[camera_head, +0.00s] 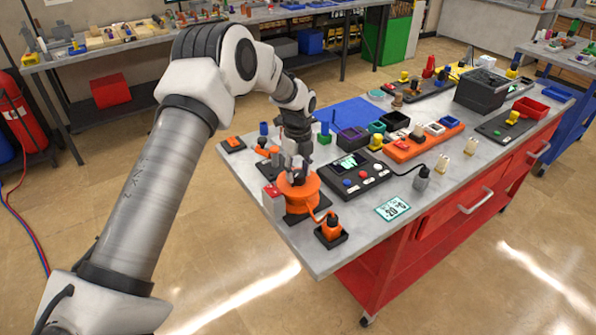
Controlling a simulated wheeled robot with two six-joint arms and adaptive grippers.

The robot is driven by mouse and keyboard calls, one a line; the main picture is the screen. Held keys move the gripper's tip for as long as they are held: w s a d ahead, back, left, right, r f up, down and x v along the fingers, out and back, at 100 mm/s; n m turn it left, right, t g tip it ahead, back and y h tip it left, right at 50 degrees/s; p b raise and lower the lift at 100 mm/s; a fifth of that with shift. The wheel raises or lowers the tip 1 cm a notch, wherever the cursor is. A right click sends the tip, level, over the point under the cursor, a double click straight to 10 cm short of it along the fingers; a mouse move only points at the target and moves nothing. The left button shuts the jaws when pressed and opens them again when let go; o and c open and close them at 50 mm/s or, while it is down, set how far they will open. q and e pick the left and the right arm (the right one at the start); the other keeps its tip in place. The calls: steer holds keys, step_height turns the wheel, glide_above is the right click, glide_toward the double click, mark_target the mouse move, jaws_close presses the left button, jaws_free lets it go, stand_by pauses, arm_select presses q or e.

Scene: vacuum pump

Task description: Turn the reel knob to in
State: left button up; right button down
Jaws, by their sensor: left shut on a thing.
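The orange reel (297,193) stands near the front left corner of the table, with an orange cable running from it to an orange plug in a small black holder (331,232). My left gripper (295,174) points down over the reel and is shut on the small dark reel knob at its top. The fingers hide most of the knob, and I cannot read any mark for its position. My right gripper is not in view.
A black control box (350,174) with a screen and coloured buttons stands close right of the reel. A red block (272,197) is close at its left. A printed card (393,208) lies near the front edge. Several coloured bins and an orange tray (422,146) stand farther back.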

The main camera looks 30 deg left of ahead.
mark_target(298, 173)
arm_select(q)
steer(key=m, duration=0.4)
steer(key=shift+m, duration=0.4)
stand_by(0.4)
steer(key=o, duration=1.1)
steer(key=shift+o, duration=0.2)
steer(key=shift+r, duration=0.1)
step_height(298, 173, up, 12)
steer(key=shift+f, duration=0.2)
